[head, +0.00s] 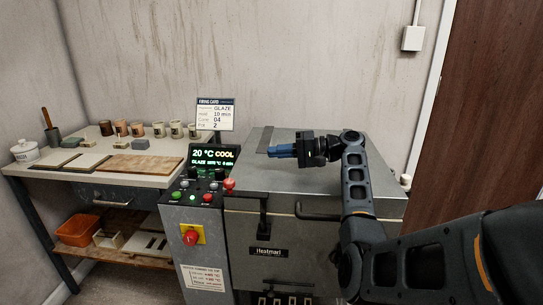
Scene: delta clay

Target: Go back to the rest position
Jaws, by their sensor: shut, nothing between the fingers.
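My gripper (272,151) is above the flat grey lid of the kiln (310,180), with its blue fingers pointing left. The fingers are shut and hold nothing. My arm reaches in from the lower right and bends up to the gripper. The kiln lid is down, and a dark handle shows at its front edge. The kiln's front carries a Heatmart plate (264,251).
A control panel (205,190) with buttons, a red and yellow switch (191,235) and a display reading 20 °C COOL stands left of the kiln. A firing card (216,114) stands behind it. A worktable (160,182) with several cups is at left; a brown door (485,110) is right.

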